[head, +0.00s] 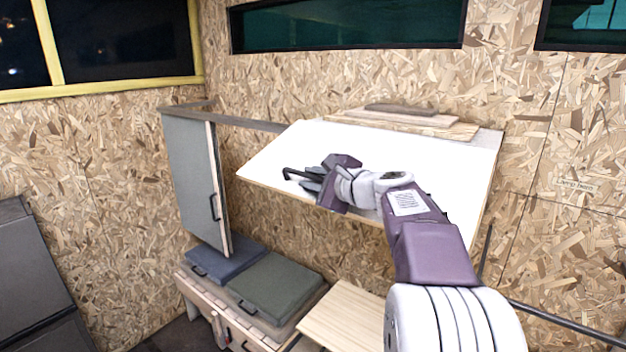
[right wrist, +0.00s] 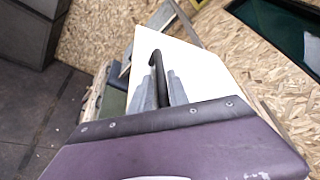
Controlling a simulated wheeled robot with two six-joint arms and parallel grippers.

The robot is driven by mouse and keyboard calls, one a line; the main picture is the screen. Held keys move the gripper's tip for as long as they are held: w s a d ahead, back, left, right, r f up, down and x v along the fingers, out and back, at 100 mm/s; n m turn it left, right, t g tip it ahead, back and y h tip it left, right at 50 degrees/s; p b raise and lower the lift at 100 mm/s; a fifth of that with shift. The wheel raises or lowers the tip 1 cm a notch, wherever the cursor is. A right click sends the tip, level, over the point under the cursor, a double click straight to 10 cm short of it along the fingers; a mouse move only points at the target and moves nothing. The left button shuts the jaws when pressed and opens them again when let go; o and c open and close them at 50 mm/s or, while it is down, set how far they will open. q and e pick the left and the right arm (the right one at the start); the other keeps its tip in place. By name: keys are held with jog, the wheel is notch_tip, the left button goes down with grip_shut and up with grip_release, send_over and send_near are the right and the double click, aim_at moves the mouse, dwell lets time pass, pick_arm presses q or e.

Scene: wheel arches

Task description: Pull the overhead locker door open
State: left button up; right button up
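The overhead locker door (head: 285,155) is a white panel with a pale wood edge, tilted, its near edge lower than its far edge. A black bar handle (head: 296,173) sits near its front left edge. My right gripper (head: 312,180) is at this handle. In the right wrist view, the two grey fingers (right wrist: 164,90) lie close on either side of the black handle (right wrist: 157,70) and appear shut on it. The white panel also shows in this view (right wrist: 195,72) behind the fingers. The locker's interior is hidden. My left gripper is not in view.
A grey cabinet door (head: 190,170) with a black handle hangs to the left. Several thin boards (head: 400,122) lie behind the white panel. Below are a blue cushioned lid (head: 228,260), a green one (head: 277,285) and a wooden top (head: 345,315). Chipboard walls stand behind.

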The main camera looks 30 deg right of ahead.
jog(key=shift+w+f, duration=0.1)
jog(key=shift+w, duration=0.05)
jog(key=b+v, duration=0.2)
jog(key=v, duration=0.6)
jog(key=shift+s, duration=0.6)
jog(key=v, duration=1)
jog(key=shift+r, duration=0.35)
jog(key=shift+s, duration=0.1)
